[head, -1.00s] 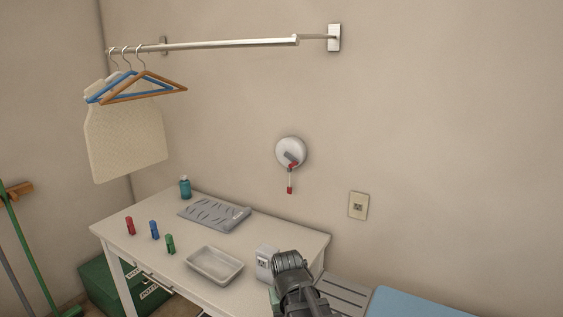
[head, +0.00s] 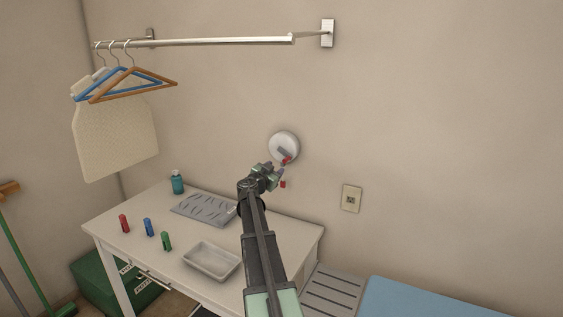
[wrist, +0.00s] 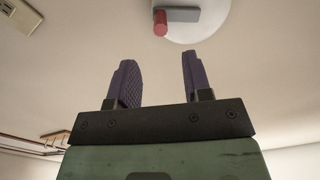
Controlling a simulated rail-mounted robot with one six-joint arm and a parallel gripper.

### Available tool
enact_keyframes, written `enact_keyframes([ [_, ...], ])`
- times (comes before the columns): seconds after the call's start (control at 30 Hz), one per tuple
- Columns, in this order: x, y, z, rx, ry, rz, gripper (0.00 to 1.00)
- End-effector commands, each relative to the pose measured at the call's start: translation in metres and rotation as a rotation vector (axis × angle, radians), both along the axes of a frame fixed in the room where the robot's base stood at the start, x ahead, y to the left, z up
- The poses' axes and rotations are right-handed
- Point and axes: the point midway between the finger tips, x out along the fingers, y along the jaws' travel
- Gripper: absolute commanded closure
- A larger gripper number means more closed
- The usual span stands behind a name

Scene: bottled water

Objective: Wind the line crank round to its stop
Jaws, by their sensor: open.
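The line crank is a white round disc (head: 281,143) on the wall with a short grey arm and a red knob (head: 287,159). My gripper (head: 276,171) is raised in front of the wall just below the disc. In the wrist view, the two purple fingers (wrist: 157,58) stand apart with nothing between them. The red knob (wrist: 160,23) and the white disc (wrist: 208,24) show beyond the fingertips, with a visible gap. The knob lines up roughly between the fingers.
A rail (head: 210,42) with hangers crosses the upper wall. A wall plate (head: 351,198) sits right of the crank. The wall around the disc is clear.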

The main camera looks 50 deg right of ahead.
Motion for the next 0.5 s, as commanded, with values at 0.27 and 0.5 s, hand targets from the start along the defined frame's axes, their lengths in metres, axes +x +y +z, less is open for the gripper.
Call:
enact_keyframes([
  [0.27,0.013,-0.062,0.0,0.001,0.001,-0.004,0.55],
  [0.5,0.018,-0.095,0.0,0.0,0.001,-0.002,0.55],
])
